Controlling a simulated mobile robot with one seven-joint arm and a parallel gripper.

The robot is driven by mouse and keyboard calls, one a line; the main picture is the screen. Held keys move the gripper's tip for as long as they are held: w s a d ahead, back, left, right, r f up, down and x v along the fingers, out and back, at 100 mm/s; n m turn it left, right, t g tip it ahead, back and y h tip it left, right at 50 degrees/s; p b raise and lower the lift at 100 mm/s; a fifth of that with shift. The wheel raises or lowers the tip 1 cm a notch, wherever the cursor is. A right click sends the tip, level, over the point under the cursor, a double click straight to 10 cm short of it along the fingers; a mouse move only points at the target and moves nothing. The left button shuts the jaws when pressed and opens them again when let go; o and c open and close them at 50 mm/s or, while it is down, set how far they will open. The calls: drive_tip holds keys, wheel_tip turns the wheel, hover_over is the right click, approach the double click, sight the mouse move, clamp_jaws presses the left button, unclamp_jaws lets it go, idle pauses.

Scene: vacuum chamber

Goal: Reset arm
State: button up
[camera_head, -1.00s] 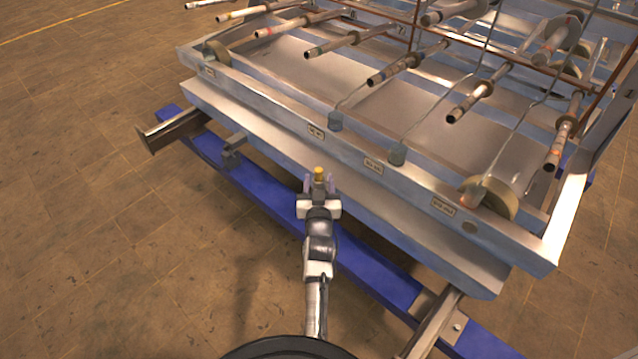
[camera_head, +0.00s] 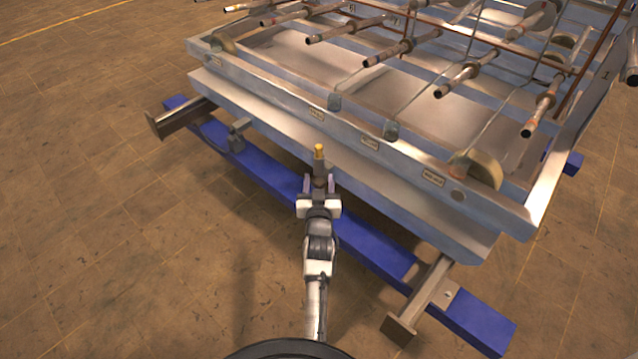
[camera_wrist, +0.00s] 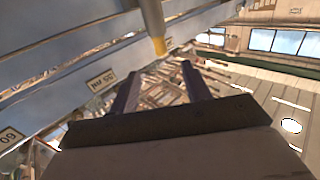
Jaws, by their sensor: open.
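My gripper (camera_head: 319,181) is in the lower middle of the head view, in front of the long metal side of the chamber frame (camera_head: 330,131). Its two fingers are apart with a gap between them. A small yellow-capped rod (camera_head: 319,152) with a darker lower part shows just beyond the fingertips. In the wrist view, the grey rod with its yellow end (camera_wrist: 159,45) comes down from the top, ahead of the open fingers (camera_wrist: 160,75). I see nothing clamped between the fingers. Whether the rod's lower part stands between them is unclear.
A blue base beam (camera_head: 373,245) runs under the frame, with a metal crossbar (camera_head: 425,295) jutting out at lower right. Another crossbar (camera_head: 178,118) juts out at left. Several pipes (camera_head: 405,50) cross above the frame. The tiled floor (camera_head: 110,230) at left is clear.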

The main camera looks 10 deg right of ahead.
drive_tip(key=shift+s+a, duration=0.15)
drive_tip(key=shift+s, duration=0.4)
drive_tip(key=shift+w, duration=0.1)
